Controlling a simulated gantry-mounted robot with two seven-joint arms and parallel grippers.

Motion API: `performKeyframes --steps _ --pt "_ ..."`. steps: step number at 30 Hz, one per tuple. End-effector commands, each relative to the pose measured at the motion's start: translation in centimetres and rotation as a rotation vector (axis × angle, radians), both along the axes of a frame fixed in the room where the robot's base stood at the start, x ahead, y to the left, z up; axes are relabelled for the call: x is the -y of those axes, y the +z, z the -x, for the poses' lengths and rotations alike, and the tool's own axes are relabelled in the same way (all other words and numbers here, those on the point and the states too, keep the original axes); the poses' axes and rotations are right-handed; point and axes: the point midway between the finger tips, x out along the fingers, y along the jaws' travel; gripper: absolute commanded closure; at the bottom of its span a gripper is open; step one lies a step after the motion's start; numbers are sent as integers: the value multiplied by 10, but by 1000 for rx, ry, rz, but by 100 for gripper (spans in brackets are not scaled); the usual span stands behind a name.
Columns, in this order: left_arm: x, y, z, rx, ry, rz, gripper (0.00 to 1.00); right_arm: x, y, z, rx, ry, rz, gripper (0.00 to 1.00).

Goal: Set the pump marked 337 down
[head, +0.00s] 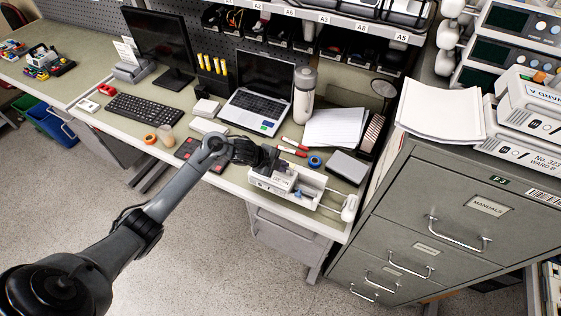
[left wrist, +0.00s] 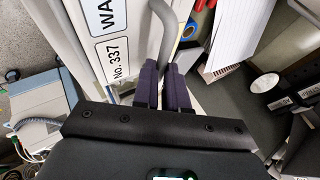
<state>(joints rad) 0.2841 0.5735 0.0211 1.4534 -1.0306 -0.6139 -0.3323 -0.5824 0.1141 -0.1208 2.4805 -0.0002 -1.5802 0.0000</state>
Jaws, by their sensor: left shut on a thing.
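My right gripper is not in view.
The bench (head: 225,181) holds a laptop (head: 262,85), a bottle (head: 304,95), papers (head: 335,128), red markers (head: 292,147) and blue tape (head: 315,161) behind the pump. A grey filing cabinet (head: 440,215) stands right, bearing papers and other pumps (head: 540,155).

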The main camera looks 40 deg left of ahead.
Motion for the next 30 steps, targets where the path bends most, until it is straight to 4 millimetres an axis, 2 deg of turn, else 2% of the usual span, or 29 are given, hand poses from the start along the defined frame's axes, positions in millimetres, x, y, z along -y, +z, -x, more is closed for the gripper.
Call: performKeyframes --steps 6,18,19,24,30 --pt "0 -15 -2 7 3 3 100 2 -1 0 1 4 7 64" --pt "0 -18 -2 7 2 1 100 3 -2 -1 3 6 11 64" --pt "0 -22 0 0 1 1 86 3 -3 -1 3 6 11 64" --pt "0 -21 0 0 1 1 62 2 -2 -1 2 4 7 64" --pt "0 -21 0 0 0 0 62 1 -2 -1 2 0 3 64"
